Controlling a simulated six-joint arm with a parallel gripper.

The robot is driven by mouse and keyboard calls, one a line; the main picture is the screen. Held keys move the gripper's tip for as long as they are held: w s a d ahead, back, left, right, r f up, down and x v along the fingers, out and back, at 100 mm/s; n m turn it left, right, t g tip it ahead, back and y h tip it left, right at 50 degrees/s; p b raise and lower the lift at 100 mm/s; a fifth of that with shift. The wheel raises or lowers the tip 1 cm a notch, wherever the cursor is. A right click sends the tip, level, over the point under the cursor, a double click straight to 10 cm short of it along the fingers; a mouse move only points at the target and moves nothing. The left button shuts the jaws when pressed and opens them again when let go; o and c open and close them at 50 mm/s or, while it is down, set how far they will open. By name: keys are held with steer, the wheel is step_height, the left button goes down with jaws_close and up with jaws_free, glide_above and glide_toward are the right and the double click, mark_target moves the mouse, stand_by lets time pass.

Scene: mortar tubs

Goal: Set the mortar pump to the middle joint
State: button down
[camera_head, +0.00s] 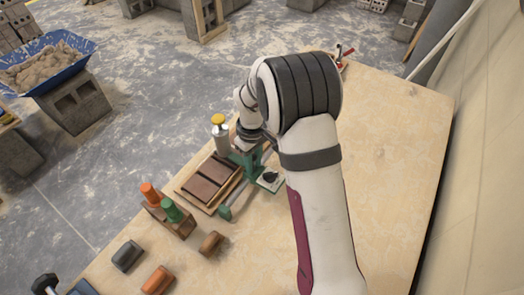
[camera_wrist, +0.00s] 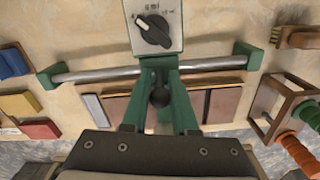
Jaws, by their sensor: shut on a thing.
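The mortar pump shows a white dial plate (camera_wrist: 153,18) with a black knob, beside a silver rail (camera_wrist: 210,65) between green end blocks. The plate also shows in the head view (camera_head: 270,181). My gripper (camera_wrist: 159,92) is shut near the rail's middle, with green parts converging around a black ball; I cannot tell exactly where the jaws meet the pump. In the head view my gripper (camera_head: 247,158) is partly hidden by my wrist. Brown bricks (camera_head: 205,190) lie on a board beside the rail. The joints behind the green parts are hidden in the wrist view.
A yellow-capped container (camera_head: 219,133) stands close to my wrist. A wooden rack (camera_head: 168,219) holds orange and green-handled items. A brush (camera_head: 211,243) and grey and orange blocks lie nearer the front. The table's right side (camera_head: 395,170) is clear.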

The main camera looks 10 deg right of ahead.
steer(key=shift+s+a, duration=0.45)
steer(key=shift+a, duration=0.1)
steer(key=c, duration=0.8)
jaws_free()
step_height(320, 180, up, 16)
steer(key=shift+f, duration=0.1)
